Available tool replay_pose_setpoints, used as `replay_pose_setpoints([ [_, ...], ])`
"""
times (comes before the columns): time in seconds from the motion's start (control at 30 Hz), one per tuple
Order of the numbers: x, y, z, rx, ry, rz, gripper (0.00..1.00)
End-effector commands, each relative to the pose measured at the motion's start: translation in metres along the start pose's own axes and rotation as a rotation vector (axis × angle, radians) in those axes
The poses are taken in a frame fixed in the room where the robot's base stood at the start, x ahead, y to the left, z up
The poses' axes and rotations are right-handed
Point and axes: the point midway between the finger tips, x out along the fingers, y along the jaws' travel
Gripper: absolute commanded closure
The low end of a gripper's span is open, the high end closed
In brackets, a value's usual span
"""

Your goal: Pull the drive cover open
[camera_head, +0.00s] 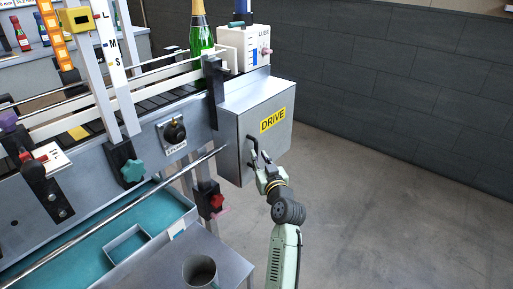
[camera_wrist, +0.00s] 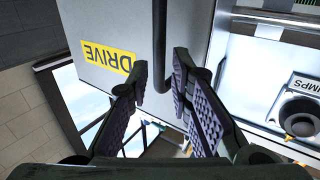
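The drive cover (camera_head: 243,125) is a grey box front with a yellow DRIVE label, at the right end of the machine. It looks closed. Its label side also shows in the wrist view (camera_wrist: 110,20). A black bar handle (camera_head: 252,152) stands on the cover; in the wrist view the handle (camera_wrist: 160,40) runs down from the top edge. My gripper (camera_head: 262,175) is at the handle's lower part. In the wrist view my gripper's two padded fingers (camera_wrist: 160,68) are apart, with the bar's lower end between their tips and narrow gaps beside it. Contact cannot be told.
A black knob (camera_head: 175,132) and a teal knob (camera_head: 133,170) sit on the machine front. A metal cup (camera_head: 200,271) stands on the grey surface in front. A green bottle (camera_head: 201,35) stands above. Floor to the right is clear.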

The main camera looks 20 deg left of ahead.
Motion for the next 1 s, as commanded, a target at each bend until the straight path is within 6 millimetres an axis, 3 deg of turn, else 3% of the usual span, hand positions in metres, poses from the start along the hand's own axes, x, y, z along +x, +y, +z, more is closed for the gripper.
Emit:
replay_pose_setpoints([
  [0.1, 0.022, -0.001, -0.003, 0.000, 0.000, -0.002, 0.80],
  [0.3, 0.042, -0.001, -0.001, 0.000, 0.001, -0.001, 0.80],
  [0.67, 0.046, -0.001, 0.000, 0.000, 0.001, -0.001, 0.81],
  [1.0, 0.046, 0.000, 0.000, 0.000, 0.000, 0.000, 1.00],
])
